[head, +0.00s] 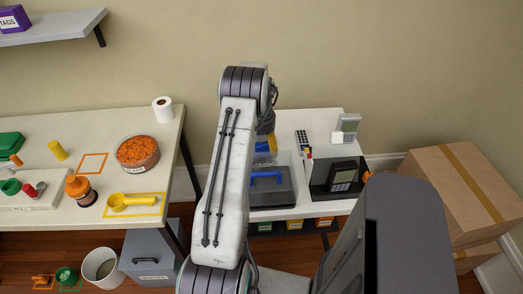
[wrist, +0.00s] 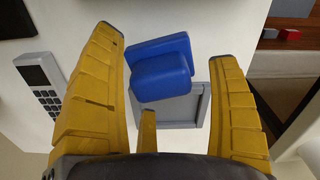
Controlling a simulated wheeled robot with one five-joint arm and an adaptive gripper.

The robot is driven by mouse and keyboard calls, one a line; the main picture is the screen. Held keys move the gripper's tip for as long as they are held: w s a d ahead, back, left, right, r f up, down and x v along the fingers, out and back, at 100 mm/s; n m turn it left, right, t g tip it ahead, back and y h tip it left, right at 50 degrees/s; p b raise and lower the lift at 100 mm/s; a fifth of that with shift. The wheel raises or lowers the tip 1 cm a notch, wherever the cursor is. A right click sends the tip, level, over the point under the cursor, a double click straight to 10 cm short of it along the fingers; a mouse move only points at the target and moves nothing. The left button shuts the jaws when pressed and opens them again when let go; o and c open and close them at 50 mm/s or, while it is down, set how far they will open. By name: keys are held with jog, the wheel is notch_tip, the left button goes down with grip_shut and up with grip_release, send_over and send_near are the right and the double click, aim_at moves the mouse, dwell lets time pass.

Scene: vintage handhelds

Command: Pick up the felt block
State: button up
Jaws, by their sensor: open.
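In the wrist view, a blue block with rounded edges (wrist: 162,80), which looks like the felt block, lies between the fingers of my gripper (wrist: 165,46). A second blue face (wrist: 150,46) shows just behind it; I cannot tell whether it is a separate piece. My gripper is open, with yellow fingers on both sides of the blue shapes and visible gaps. In the head view, my gripper (head: 267,124) is mostly hidden behind my arm, with blue (head: 272,143) just below it.
A grey case with a blue handle (head: 285,190) stands on the white table (head: 300,120). A remote (head: 301,139) and a black device (head: 343,178) are to its right. Cardboard boxes (head: 465,190) stand farther right. A cluttered bench (head: 165,120) is at left.

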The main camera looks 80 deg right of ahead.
jog(key=shift+f, duration=1.3)
jog(key=c, duration=1.2)
